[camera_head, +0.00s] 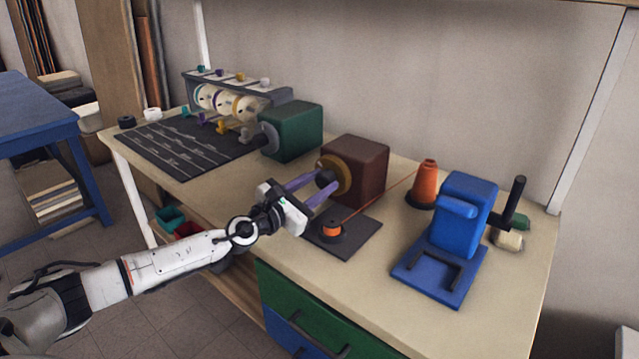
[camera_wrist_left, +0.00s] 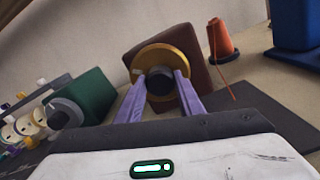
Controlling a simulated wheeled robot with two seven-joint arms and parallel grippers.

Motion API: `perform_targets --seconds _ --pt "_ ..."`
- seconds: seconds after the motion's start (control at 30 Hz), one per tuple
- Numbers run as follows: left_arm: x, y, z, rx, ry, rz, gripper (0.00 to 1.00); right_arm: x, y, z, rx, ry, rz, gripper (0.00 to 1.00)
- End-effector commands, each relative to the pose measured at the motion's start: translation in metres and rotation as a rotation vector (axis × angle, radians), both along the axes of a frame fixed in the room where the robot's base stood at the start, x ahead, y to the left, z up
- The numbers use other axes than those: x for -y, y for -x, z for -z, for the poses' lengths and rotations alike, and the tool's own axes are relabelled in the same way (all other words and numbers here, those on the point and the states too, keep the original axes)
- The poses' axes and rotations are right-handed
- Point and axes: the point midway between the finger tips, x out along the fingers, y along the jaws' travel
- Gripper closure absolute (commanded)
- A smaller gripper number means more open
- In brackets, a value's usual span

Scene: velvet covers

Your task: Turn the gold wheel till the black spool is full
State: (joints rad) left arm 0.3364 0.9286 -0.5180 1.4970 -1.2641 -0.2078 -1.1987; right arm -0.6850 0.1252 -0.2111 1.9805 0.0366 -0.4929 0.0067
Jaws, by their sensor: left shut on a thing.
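The gold wheel (camera_head: 343,166) is mounted on the left face of a brown box (camera_head: 366,164). In the left wrist view the gold wheel (camera_wrist_left: 149,57) has a dark knob (camera_wrist_left: 161,84) at its centre. My left gripper (camera_head: 330,184) has its purple fingers on either side of that knob and is shut on it. The black spool (camera_head: 331,231) sits on a dark mat in front of the box, with orange thread wound on it. An orange thread runs from the spool to the orange cone (camera_head: 425,181) at the right. My right gripper is not in view.
A green box (camera_head: 291,131) with a grey dial stands left of the brown box. A dark board (camera_head: 185,143) and a rack of white dials (camera_head: 228,100) are farther left. A blue device (camera_head: 461,222) with a black crank stands at the right.

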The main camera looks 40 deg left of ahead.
Motion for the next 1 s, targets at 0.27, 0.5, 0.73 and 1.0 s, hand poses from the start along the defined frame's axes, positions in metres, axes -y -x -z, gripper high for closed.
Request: perform_targets --seconds 0.27,0.5,0.73,1.0 --pt "0.0 0.0 0.002 -0.004 -0.001 0.002 0.88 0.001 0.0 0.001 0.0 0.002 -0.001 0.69" --pt "0.0 0.0 0.001 -0.003 0.0 0.001 0.47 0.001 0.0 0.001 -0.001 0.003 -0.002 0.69" --pt "0.0 0.001 0.001 -0.001 0.0 0.001 0.47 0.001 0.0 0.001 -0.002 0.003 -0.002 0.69" --pt "-0.002 0.029 0.002 -0.005 -0.003 0.001 0.47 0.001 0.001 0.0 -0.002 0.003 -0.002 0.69"
